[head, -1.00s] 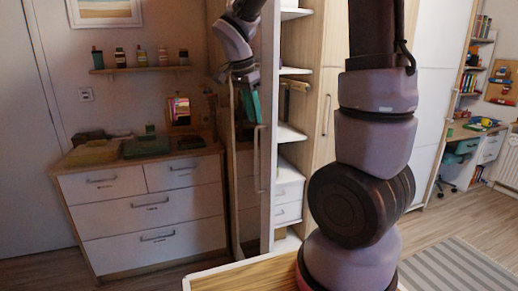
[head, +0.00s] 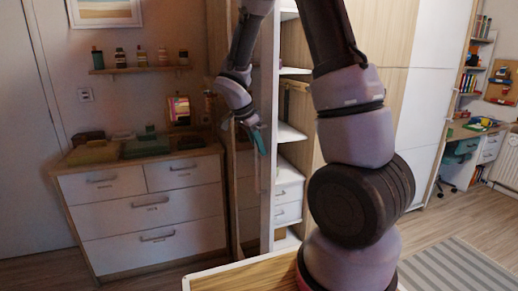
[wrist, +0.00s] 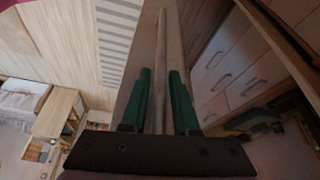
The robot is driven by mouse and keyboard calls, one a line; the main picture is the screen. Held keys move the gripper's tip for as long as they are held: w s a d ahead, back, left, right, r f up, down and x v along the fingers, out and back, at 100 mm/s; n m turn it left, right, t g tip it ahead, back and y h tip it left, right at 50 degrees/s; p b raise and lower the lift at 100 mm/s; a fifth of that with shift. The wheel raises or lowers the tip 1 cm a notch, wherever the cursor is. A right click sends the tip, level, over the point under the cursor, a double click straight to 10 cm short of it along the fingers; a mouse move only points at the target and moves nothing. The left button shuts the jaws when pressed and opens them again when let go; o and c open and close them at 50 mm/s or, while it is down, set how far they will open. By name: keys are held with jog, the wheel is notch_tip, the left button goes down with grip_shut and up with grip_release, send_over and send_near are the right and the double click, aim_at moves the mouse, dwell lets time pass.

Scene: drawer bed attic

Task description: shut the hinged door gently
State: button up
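The hinged door (head: 270,190) stands open at the left end of the wardrobe and shows nearly edge-on in the head view. Its side toward the dresser looks dark and glossy. My gripper (head: 259,138) is at about mid-height of the door, pointing down, with teal fingers. In the wrist view my gripper (wrist: 160,75) has its two green fingers apart. A pale narrow strip (wrist: 161,45), which looks like the door's edge or a bar on it, runs between them. A small gap shows on each side; I cannot tell whether either finger touches it.
A white-fronted dresser (head: 150,205) with boxes on top stands left of the door. A shelf with bottles (head: 140,69) hangs above it. Open wardrobe shelves (head: 290,135) are right of the door. A wooden-topped surface (head: 245,279) is in front. A striped rug (head: 450,270) lies at right.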

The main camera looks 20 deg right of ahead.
jog(key=shift+d+f, duration=0.1)
jog(key=shift+f, duration=0.15)
grip_shut()
dwell(1.4)
